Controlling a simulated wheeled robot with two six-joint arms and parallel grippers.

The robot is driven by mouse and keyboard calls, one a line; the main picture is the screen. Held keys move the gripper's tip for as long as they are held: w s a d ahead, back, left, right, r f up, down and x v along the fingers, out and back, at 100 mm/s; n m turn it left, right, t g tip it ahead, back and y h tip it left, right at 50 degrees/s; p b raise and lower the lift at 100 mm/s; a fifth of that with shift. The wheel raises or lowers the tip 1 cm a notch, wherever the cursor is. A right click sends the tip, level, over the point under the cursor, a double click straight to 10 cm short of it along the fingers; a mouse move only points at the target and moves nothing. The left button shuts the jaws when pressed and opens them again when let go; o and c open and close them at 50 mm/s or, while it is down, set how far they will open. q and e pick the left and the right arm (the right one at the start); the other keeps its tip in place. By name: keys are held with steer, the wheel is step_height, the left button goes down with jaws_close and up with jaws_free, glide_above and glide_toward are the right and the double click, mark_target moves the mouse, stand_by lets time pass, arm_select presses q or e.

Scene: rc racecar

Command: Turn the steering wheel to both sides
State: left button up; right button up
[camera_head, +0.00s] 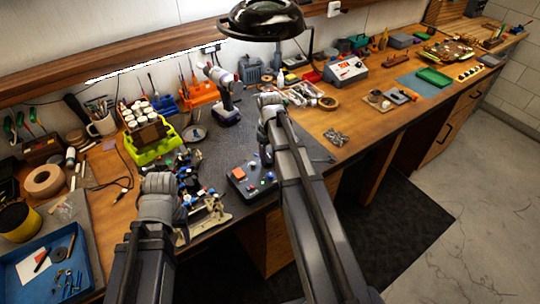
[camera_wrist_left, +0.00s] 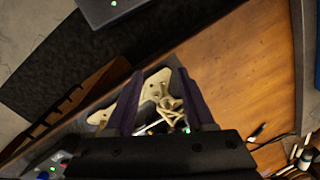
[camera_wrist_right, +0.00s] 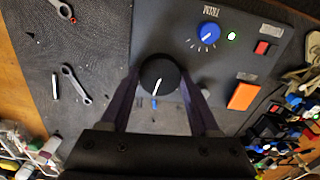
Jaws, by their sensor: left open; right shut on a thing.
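A dark control box (camera_head: 252,180) lies on the bench mat; it fills the upper right of the right wrist view (camera_wrist_right: 230,70). A round black knob with a white pointer line (camera_wrist_right: 158,72), likely the steering wheel, sits at its edge. My right gripper (camera_wrist_right: 158,82) is shut on this knob, one finger on each side. The pointer leans slightly, near a blue mark. The RC car's beige chassis (camera_head: 210,222) is left of the box. My left gripper (camera_wrist_left: 158,85) is open, with beige car parts (camera_wrist_left: 157,100) showing between its fingers; contact cannot be told.
The box also carries a blue trim knob (camera_wrist_right: 208,32), a red button (camera_wrist_right: 262,48) and an orange switch (camera_wrist_right: 243,96). Wrenches (camera_wrist_right: 75,85) lie on the mat. A drill (camera_head: 222,95) and a yellow-green bin (camera_head: 150,140) stand behind. A lamp (camera_head: 264,20) hangs above.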

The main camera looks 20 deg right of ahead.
mark_target(270, 157)
steer(key=m, duration=0.6)
steer(key=shift+m, duration=0.4)
stand_by(0.4)
steer(key=o, duration=1.4)
steer(key=shift+c, duration=0.2)
arm_select(q)
steer(key=shift+r, duration=0.1)
arm_select(e)
step_height(270, 157, up, 8)
steer(key=p, duration=0.8)
arm_select(q)
step_height(270, 157, up, 8)
steer(key=shift+f, duration=0.2)
arm_select(e)
steer(key=shift+f, duration=0.1)
